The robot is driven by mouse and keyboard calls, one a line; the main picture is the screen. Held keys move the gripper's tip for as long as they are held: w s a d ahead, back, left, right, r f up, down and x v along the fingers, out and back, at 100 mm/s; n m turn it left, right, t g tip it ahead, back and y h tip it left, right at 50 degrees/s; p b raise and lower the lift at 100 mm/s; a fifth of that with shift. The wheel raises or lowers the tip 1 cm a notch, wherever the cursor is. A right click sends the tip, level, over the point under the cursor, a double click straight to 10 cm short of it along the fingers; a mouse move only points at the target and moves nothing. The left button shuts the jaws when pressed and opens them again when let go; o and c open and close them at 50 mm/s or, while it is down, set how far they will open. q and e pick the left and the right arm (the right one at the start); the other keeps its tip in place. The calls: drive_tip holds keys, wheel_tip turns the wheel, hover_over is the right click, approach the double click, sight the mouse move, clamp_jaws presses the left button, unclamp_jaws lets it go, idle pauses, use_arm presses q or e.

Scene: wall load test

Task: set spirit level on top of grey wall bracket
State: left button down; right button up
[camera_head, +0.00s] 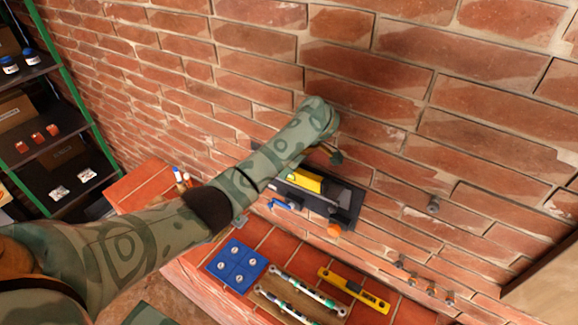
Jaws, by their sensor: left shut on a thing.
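My left arm reaches in from the left to the brick wall. My left gripper (336,155) is at its far end, mostly hidden by the wrist, and is shut. A yellow object (306,180) shows just below it, over a dark grey wall-mounted plate (346,216), which looks like the bracket. The yellow object seems to be in the jaws, but the contact is hidden. I cannot tell whether it touches the plate. A long yellow bar with dark windows (353,291), resembling a spirit level, lies on the brick ledge below. My right gripper is not in view.
The ledge also holds a blue tray (237,265) with round pieces and a wooden board with two green-and-white rods (307,289). A blue tool (283,205) and an orange knob (334,230) are near the plate. A metal peg (433,205) sticks out right. Shelves (48,150) stand left.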

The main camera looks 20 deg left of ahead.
use_arm(q)
drive_tip(key=shift+f, duration=0.15)
drive_tip(key=c, duration=0.9)
unclamp_jaws()
wheel_tip(320, 180, up, 2)
drive_tip(key=shift+r, duration=1.55)
